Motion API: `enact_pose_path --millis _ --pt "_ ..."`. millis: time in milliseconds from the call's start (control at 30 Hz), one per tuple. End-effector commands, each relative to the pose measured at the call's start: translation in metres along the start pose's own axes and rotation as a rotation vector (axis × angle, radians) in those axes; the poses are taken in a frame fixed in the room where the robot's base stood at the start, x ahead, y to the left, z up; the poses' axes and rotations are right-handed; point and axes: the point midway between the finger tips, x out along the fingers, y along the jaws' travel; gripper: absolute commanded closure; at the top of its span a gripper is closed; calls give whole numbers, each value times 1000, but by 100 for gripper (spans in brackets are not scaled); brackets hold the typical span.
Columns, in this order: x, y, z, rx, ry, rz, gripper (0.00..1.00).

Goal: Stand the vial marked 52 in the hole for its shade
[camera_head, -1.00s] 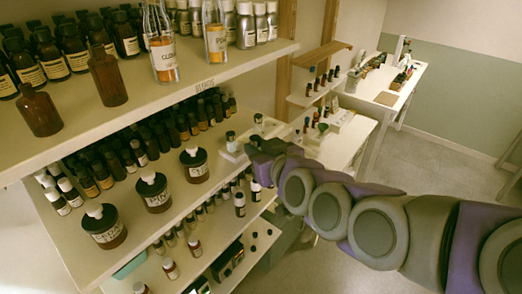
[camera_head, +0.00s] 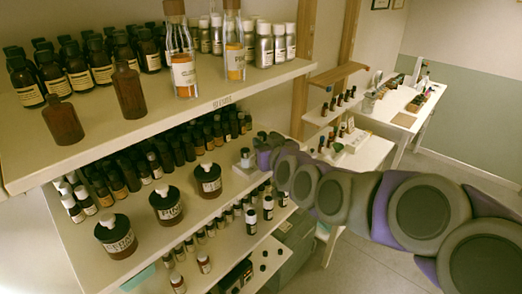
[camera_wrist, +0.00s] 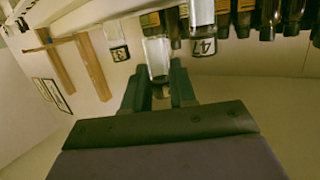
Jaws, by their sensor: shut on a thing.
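My gripper (camera_wrist: 159,82) is shut on a clear glass vial (camera_wrist: 157,55), whose end sits between the fingertips; I cannot read any number on it. A clear vial marked 47 (camera_wrist: 203,32) stands beside it, apart from the fingers. In the head view, my gripper (camera_head: 264,148) is at the right end of the middle shelf, near a small pale-based vial (camera_head: 245,157). The number 52 and the holes are not readable or visible.
The upper shelf (camera_head: 200,105) holds brown bottles and corked flasks above. Smaller bottles crowd the lower shelf. A side table (camera_head: 365,150) stands beyond my arm.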

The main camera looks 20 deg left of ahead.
Motion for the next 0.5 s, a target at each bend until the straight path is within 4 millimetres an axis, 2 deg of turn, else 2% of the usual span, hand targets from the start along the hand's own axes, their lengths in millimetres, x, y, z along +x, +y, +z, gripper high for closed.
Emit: enact_pose_path --millis 100,367,500 --pt "15 1 0 0 -2 -2 100" --pt "30 2 -3 -2 0 0 100" --pt "34 2 20 1 -6 -1 100"
